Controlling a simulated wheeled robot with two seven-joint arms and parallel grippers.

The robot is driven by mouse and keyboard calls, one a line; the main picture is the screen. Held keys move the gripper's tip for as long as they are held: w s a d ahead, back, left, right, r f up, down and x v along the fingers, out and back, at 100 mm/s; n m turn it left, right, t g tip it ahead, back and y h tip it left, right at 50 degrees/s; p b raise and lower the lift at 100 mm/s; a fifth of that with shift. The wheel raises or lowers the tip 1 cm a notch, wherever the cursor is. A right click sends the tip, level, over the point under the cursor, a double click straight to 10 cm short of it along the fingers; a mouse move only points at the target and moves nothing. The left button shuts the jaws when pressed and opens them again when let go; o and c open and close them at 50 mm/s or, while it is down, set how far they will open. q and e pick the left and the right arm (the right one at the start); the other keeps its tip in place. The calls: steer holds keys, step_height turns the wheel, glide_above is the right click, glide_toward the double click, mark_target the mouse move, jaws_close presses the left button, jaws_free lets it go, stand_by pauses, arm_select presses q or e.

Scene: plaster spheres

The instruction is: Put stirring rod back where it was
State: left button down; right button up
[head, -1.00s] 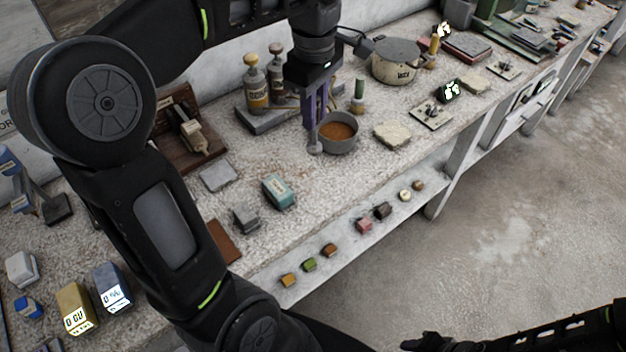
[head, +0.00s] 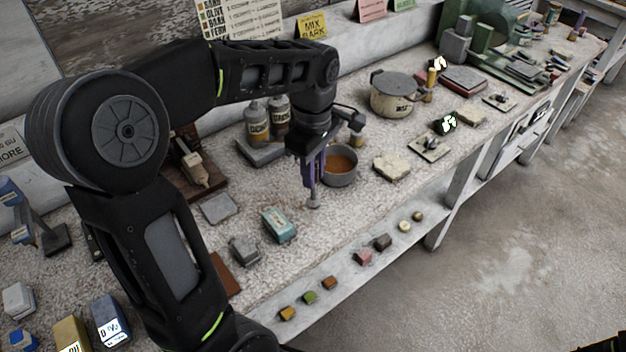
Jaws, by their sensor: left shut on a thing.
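My left gripper (head: 313,174) points down over the bench, just left of the grey bowl (head: 340,178) of orange-brown stuff. Its purple fingers are shut on the stirring rod (head: 313,195), a thin grey rod with a wider knob at its lower end. The rod hangs about upright, and its knob is in front and to the left of the bowl, outside it. I cannot tell if the knob touches the bench top. The fingers hide the upper part of the rod. My right gripper is not in view.
A teal box (head: 279,225) and a grey slab (head: 219,208) lie to the left. Bottles (head: 257,125) stand behind the gripper. A pale stone piece (head: 391,166) and a lidded pot (head: 393,98) are to the right. Small coloured blocks (head: 364,257) line the lower ledge.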

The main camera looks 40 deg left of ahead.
arm_select(q)
steer(key=shift+f, duration=1.45)
steer(key=shift+f, duration=0.2)
steer(key=c, duration=1.3)
jaws_free()
steer(key=shift+r, duration=0.15)
step_height(320, 180, up, 12)
steer(key=shift+r+p, duration=0.1)
steer(key=shift+p, duration=0.4)
